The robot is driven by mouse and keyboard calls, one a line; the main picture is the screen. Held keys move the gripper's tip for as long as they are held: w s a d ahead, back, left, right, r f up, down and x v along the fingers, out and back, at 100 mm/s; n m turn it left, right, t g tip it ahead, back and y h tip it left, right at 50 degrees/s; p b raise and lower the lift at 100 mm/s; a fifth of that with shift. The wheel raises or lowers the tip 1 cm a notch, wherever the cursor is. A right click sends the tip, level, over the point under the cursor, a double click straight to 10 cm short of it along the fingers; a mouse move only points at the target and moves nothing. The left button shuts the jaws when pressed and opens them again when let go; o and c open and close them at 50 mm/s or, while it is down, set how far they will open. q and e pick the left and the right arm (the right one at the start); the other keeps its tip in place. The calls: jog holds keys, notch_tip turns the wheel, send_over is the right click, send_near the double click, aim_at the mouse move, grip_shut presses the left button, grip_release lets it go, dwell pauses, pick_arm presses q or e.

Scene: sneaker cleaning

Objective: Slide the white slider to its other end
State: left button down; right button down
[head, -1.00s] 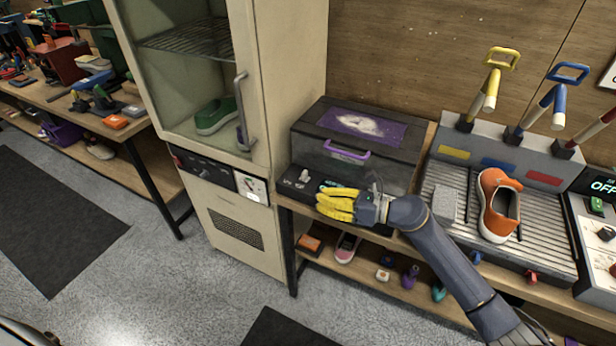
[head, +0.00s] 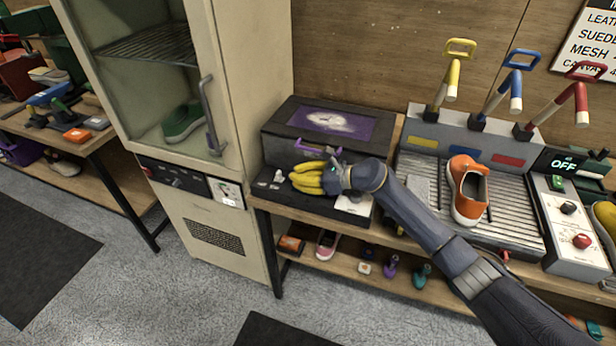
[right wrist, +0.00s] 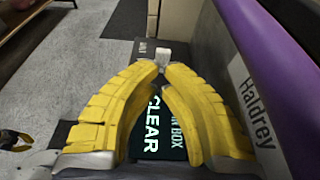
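The white slider (head: 278,176) is a small white knob at the left end of the dark front panel (head: 262,186) of a black box (head: 285,138). In the right wrist view the white slider (right wrist: 163,54) stands just beyond my fingertips. My right gripper (head: 297,175) has yellow fingers and is over the panel, to the right of the slider. In the right wrist view my right gripper (right wrist: 160,68) has its tips together, with nothing clearly held. I cannot tell whether the tips touch the slider. A lit display (right wrist: 152,125) reading "CLEAR" shows between the fingers.
The box has a purple handle (head: 314,148). A tall cabinet (head: 260,60) with a green shoe (head: 182,122) stands to the left. A grooved tray (head: 425,178) with an orange shoe (head: 467,188) and a control unit (head: 575,235) reading OFF are to the right.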

aim_at(280, 175)
jog(key=shift+x, duration=1.75)
jog(key=shift+a, duration=0.1)
jog(key=shift+w+a, duration=0.2)
jog(key=shift+a, duration=0.35)
jog(key=shift+w+a, duration=0.2)
jog(key=shift+a, duration=0.4)
